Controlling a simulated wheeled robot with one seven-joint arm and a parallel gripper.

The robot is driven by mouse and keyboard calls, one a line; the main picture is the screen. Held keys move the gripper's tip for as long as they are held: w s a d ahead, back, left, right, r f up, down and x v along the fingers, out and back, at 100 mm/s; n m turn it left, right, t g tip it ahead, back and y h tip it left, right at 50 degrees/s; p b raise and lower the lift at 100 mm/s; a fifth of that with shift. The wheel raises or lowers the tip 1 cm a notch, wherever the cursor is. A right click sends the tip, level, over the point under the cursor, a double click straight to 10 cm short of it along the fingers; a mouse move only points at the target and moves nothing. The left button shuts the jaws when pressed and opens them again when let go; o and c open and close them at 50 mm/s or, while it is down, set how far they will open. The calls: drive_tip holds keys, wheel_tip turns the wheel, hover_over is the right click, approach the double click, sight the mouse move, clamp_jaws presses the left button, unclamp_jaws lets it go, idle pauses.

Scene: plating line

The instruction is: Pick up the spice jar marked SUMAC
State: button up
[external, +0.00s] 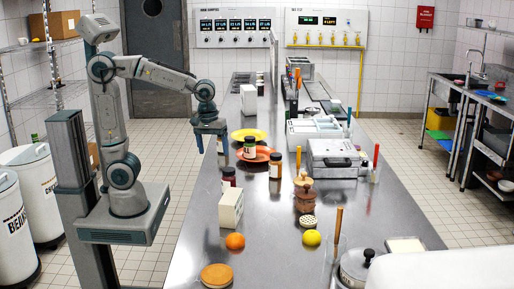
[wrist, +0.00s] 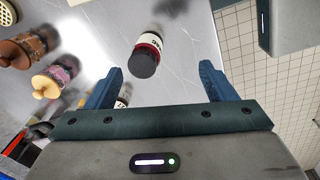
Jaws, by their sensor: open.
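Several spice jars with dark lids stand on the steel counter (external: 190,255). In the external view one jar (external: 249,146) is by the orange plate, one (external: 275,165) is to its right, and a reddish one (external: 228,180) is nearer the left edge. I cannot read SUMAC on any label. My gripper (external: 211,148) is above the counter's left edge, open and empty. In the wrist view a jar (wrist: 147,53) with a black lid, red contents and white label shows between and beyond the open fingertips (wrist: 162,67). Another jar (wrist: 123,102) is mostly hidden behind the left finger.
A white box (external: 230,210), an orange fruit (external: 235,241) and a lemon (external: 312,238) stand nearer the camera. A wooden mill (external: 305,196) is to the right. A yellow plate (external: 248,134) and an orange plate (external: 262,154) lie farther back.

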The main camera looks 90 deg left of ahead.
sight(231, 169)
drive_tip(key=w+a+n, duration=0.1)
drive_tip(key=w+n, duration=0.1)
drive_tip(key=w+f+n, duration=0.1)
drive_tip(key=n, duration=0.2)
drive_tip(key=w+a+n+g+b, duration=0.1)
drive_tip(key=w+n, duration=0.1)
drive_tip(key=shift+w+a+f+n, duration=0.2)
drive_tip(key=shift+w+a+n, duration=0.1)
drive_tip(key=shift+w+a, duration=0.05)
drive_tip(key=shift+w+f, duration=0.1)
drive_tip(key=shift+f, duration=0.1)
wheel_tip(231, 169, down, 8)
drive_tip(key=shift+r, duration=0.1)
drive_tip(key=f, duration=0.4)
drive_tip(key=shift+s+d+f+p, duration=0.25)
drive_tip(key=shift+s+f+p, duration=0.1)
drive_tip(key=shift+s, duration=0.05)
drive_tip(key=shift+f, duration=0.5)
drive_tip(key=c, duration=1.2)
